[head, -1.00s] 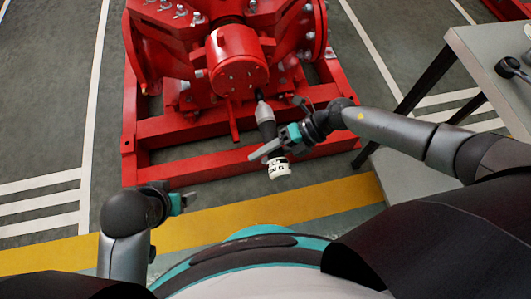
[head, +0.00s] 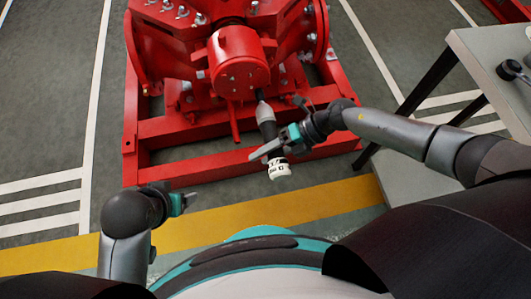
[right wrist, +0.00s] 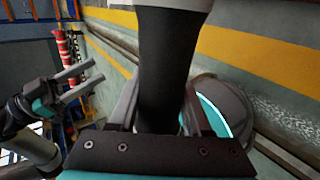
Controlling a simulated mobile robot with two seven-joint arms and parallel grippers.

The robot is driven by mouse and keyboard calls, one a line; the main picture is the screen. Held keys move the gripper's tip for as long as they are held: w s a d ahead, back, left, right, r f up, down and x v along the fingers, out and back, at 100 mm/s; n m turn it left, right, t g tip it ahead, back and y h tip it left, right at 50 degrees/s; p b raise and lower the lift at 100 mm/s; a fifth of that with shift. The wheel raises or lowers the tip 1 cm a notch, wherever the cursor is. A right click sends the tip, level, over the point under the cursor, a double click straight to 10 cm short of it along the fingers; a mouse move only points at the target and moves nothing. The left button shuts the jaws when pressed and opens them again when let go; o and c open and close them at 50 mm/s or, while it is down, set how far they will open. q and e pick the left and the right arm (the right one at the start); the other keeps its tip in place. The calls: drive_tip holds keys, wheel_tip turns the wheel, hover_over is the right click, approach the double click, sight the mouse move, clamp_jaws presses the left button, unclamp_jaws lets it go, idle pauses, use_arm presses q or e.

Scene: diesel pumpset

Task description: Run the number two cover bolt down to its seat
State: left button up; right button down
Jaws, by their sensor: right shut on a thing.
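The red round cover (head: 240,72) of the pump faces me in the head view, with small bolt heads on its face. I cannot tell which is number two. My right gripper (head: 270,147) is shut on the black grip of a power driver (head: 267,121) with a grey nose and a white end. The nose points at the cover's lower edge; whether it touches a bolt is too small to tell. The driver's black grip also fills the middle of the right wrist view (right wrist: 165,75). My left gripper (head: 181,202) is empty, its fingers apart in the right wrist view (right wrist: 78,82).
The red base frame (head: 190,163) surrounds the pump's foot. A grey table (head: 480,55) stands at the right with a dark object (head: 510,69) on it.

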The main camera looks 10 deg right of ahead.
drive_tip(key=shift+w+r, duration=0.15)
drive_tip(key=shift+w, duration=0.05)
drive_tip(key=shift+s+d+p, duration=0.1)
drive_tip(key=shift+s+p, duration=1.45)
drive_tip(key=shift+s, duration=1.1)
drive_tip(key=shift+w, duration=0.1)
